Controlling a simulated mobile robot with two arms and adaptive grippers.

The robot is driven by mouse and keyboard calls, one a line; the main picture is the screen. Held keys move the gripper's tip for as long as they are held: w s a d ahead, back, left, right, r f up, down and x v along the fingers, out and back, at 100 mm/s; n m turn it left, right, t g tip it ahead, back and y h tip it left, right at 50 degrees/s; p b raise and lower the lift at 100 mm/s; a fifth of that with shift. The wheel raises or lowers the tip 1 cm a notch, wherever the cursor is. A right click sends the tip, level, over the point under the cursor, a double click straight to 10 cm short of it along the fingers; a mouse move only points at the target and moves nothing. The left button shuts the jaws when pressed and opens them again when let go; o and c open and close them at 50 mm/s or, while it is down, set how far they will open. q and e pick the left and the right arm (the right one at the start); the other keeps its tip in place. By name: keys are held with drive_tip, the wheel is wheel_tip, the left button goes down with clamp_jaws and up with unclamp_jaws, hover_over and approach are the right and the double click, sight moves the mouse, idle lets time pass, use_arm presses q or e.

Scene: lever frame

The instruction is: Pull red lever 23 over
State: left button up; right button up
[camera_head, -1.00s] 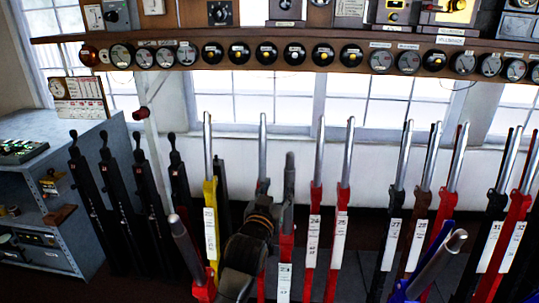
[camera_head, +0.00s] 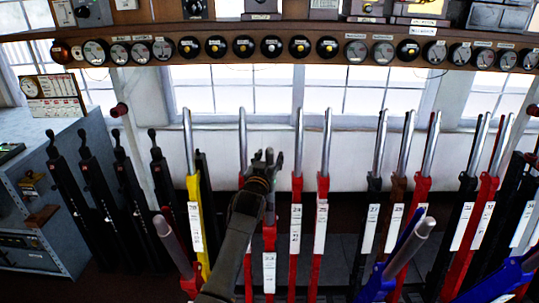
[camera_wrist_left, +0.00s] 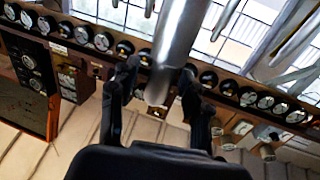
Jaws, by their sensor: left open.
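Red lever 23 (camera_head: 269,238) stands in the row, with its white plate low on the front. My left gripper (camera_head: 264,157) is at its upper part and hides much of its steel handle in the head view. In the left wrist view, a steel handle (camera_wrist_left: 176,45) runs down between the two open fingers of the left gripper (camera_wrist_left: 160,72), its end close to the palm. I cannot tell whether the fingers touch it. My right gripper is not in view.
Lever 24 (camera_head: 296,190) stands close on the right, and another steel-topped red lever (camera_head: 243,135) close on the left. A yellow lever (camera_head: 194,195) is further left. A shelf with round dials (camera_head: 243,46) runs above the levers. A grey cabinet (camera_head: 75,190) stands at left.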

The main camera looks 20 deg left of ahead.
use_arm(q)
drive_tip(key=shift+w, duration=0.35)
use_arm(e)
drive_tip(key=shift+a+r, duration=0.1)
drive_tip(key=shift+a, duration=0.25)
use_arm(q)
drive_tip(key=shift+s, duration=0.1)
clamp_jaws()
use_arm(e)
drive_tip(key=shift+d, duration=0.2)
use_arm(q)
drive_tip(key=shift+f, duration=0.15)
